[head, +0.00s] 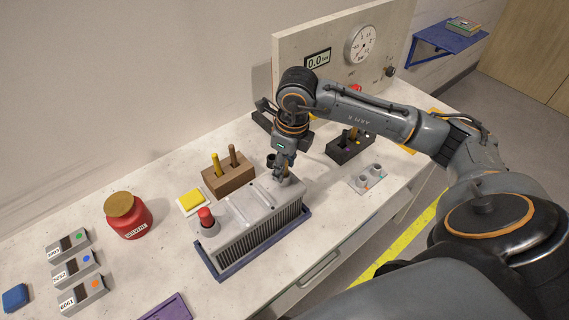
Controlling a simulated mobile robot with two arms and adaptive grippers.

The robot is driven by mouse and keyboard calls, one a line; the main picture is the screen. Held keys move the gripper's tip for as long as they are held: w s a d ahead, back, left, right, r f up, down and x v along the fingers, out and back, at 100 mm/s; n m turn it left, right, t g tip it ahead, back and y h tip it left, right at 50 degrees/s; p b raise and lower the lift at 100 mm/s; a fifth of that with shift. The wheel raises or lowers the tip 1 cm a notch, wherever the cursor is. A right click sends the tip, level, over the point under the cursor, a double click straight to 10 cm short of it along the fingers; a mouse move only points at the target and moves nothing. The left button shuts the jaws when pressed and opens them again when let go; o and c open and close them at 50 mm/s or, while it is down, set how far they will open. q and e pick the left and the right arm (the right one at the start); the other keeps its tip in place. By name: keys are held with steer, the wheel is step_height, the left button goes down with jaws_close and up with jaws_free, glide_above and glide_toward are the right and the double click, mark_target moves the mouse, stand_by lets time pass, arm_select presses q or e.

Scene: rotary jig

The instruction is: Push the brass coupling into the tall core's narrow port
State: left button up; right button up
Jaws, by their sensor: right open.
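The tall core appears to be the grey finned block (250,219) standing in a blue tray (218,272) on the bench. A red-capped fitting (206,219) stands on its left end. My right gripper (282,174) points down at the block's right end, its fingertips at or just above the top there. It is open. The fingers cover that end, so I cannot make out the narrow port. I cannot clearly pick out the brass coupling; it may be hidden by the gripper. My left gripper is not in view.
A wooden holder (229,180) with two upright handles and a yellow pad (191,200) lie behind the block. A red solvent jar (128,216) and several small labelled boxes stand left. A dark holder (349,150) and a plate with cups (368,180) are right. A gauge panel rises behind.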

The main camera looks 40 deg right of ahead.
steer(key=shift+r+p, duration=0.25)
steer(key=shift+p, duration=0.05)
step_height(320, 180, up, 12)
steer(key=s+b, duration=0.1)
steer(key=b, duration=0.2)
steer(key=shift+s+d+b, duration=0.15)
steer(key=shift+d+b, duration=0.15)
steer(key=shift+b, duration=0.05)
steer(key=shift+f, duration=0.2)
